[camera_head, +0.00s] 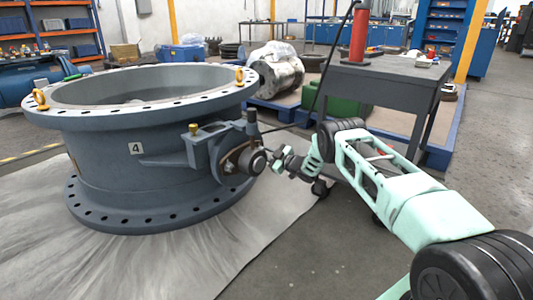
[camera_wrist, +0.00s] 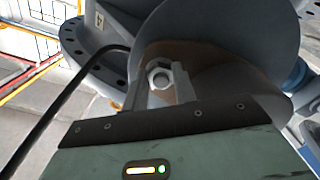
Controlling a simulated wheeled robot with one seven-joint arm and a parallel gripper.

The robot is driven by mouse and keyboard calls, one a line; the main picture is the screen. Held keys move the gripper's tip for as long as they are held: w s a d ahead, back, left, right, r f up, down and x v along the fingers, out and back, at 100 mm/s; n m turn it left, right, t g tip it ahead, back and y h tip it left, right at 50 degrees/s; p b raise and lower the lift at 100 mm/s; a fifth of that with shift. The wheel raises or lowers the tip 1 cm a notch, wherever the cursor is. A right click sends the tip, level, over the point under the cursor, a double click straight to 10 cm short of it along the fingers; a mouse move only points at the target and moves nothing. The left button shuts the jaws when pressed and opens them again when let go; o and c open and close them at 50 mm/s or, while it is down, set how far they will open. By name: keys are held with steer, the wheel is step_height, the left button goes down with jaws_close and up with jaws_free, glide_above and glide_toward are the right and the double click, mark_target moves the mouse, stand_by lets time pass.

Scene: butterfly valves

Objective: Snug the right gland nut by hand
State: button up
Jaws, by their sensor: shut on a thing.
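The grey butterfly valve (camera_head: 125,160), marked 4, lies with its bore facing up. Its shaft boss and brown oval gland flange (camera_head: 229,168) are on its right side. My gripper (camera_head: 275,160) reaches in from the right, close beside the shaft end (camera_head: 258,163). In the wrist view, a pale hex gland nut (camera_wrist: 159,75) on a stud sits against the brown gland flange (camera_wrist: 205,70). The two fingers of my gripper (camera_wrist: 159,88) are on either side of the nut, shut on it. In the head view this nut is too small or hidden to make out.
A large round shaft part (camera_wrist: 215,35) overhangs the nut closely in the wrist view. A black cable (camera_wrist: 75,90) curves at left. A grey table (camera_head: 385,75) with a red cylinder stands behind my arm. A pale sheet (camera_head: 140,265) covers the floor under the valve.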

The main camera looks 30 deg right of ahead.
steer(key=shift+f+m, duration=0.15)
steer(key=shift+m, duration=0.35)
steer(key=o, duration=0.7)
steer(key=shift+p+v, duration=4.4)
steer(key=shift+v, duration=4.4)
